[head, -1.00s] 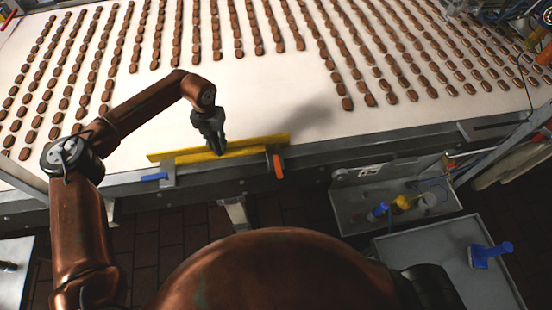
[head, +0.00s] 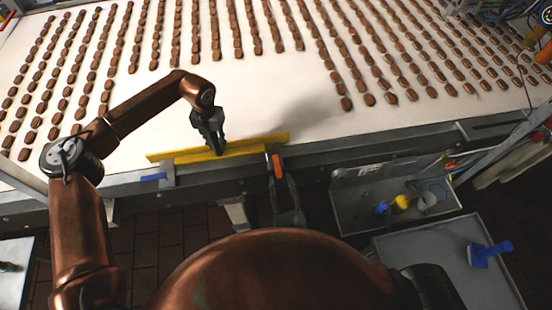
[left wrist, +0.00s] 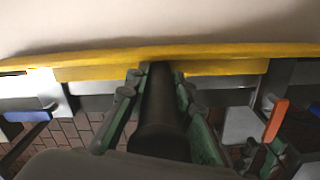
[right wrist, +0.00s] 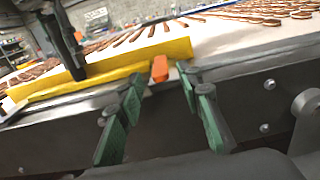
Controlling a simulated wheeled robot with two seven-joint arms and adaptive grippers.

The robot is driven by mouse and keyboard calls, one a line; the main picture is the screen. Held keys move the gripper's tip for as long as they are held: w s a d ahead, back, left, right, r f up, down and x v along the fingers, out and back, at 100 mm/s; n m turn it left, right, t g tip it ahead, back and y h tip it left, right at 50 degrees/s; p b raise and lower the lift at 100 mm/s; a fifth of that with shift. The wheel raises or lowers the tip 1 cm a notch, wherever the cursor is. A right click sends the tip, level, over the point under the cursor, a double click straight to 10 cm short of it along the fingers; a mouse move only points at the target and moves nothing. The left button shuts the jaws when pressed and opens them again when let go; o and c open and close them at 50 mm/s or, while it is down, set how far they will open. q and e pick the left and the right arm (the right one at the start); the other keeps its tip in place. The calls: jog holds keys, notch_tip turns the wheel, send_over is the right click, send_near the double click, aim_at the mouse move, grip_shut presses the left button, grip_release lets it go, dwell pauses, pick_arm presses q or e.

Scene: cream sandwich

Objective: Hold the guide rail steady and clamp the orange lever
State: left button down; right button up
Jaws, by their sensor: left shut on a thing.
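The yellow guide rail (head: 250,145) lies along the near edge of the conveyor. My left gripper (head: 216,152) is shut on the rail near its middle; the left wrist view shows the fingers meeting the rail's (left wrist: 220,58) near side. The orange lever (head: 277,165) stands at the rail's right bracket. My right gripper (head: 280,180) is at the lever from the near side. In the right wrist view its open fingers (right wrist: 157,83) are apart, with the lever (right wrist: 160,69) between their tips; contact cannot be told.
A blue lever (head: 153,177) sits at the left bracket. Rows of brown cream sandwiches (head: 345,103) cover the white belt (head: 130,115) beyond the rail. A metal tray (head: 350,208) with coloured items and a grey table (head: 450,265) stand at the right.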

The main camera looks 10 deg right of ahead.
aim_at(276, 159)
jog(key=w, duration=1)
jog(key=shift+c, duration=0.6)
grip_shut()
